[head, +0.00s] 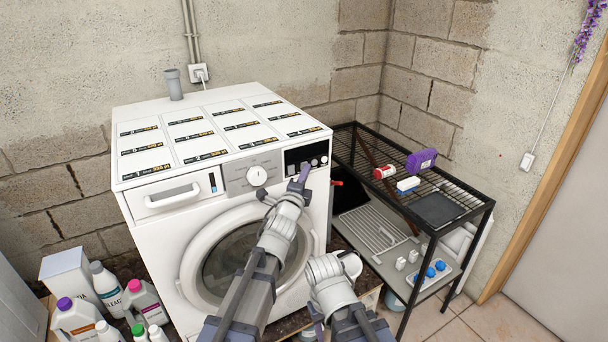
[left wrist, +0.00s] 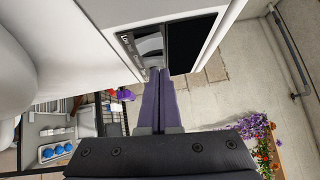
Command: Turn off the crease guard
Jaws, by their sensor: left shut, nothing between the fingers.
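The white washing machine (head: 226,150) stands against the block wall. Its dark control panel (head: 300,154) is at the upper right of the front, with the round dial (head: 257,176) to its left. The labels are too small to read, so I cannot tell which control is the crease guard. My left gripper (head: 304,172) is shut and empty, its tips at the lower edge of this panel. In the left wrist view the purple fingers (left wrist: 158,76) point at the panel's edge, beside a black display (left wrist: 190,42). Contact is unclear. My right arm shows, but I cannot make out its gripper.
Several bottles (head: 146,300) and a white carton (head: 66,275) stand at the lower left. Tiled floor (head: 510,318) is clear at the lower right.

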